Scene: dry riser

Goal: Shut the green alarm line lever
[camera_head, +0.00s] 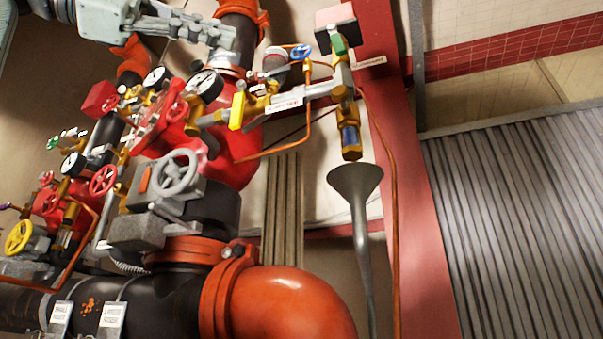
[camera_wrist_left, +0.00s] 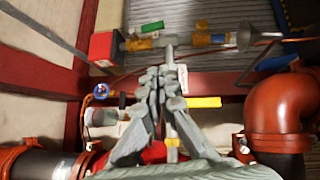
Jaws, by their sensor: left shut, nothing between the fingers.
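The green alarm line lever (camera_head: 339,44) sits on a brass valve body at the upper middle of the head view, just below a red box. It also shows in the left wrist view (camera_wrist_left: 152,27), beyond my fingertips and slightly left of them. My left gripper (camera_head: 232,38) reaches in from the upper left of the head view and lies to the left of the lever, apart from it. In the left wrist view its grey fingers (camera_wrist_left: 161,76) are together, with nothing between them. My right gripper is not in view.
A yellow lever (camera_head: 237,110) and a blue handwheel (camera_head: 301,52) sit close by on the same pipework. The red box (camera_head: 335,18) is above the green lever, and a grey funnel (camera_head: 355,180) stands below. Large pipes and gauges crowd the left; a corrugated panel (camera_head: 515,220) is at right.

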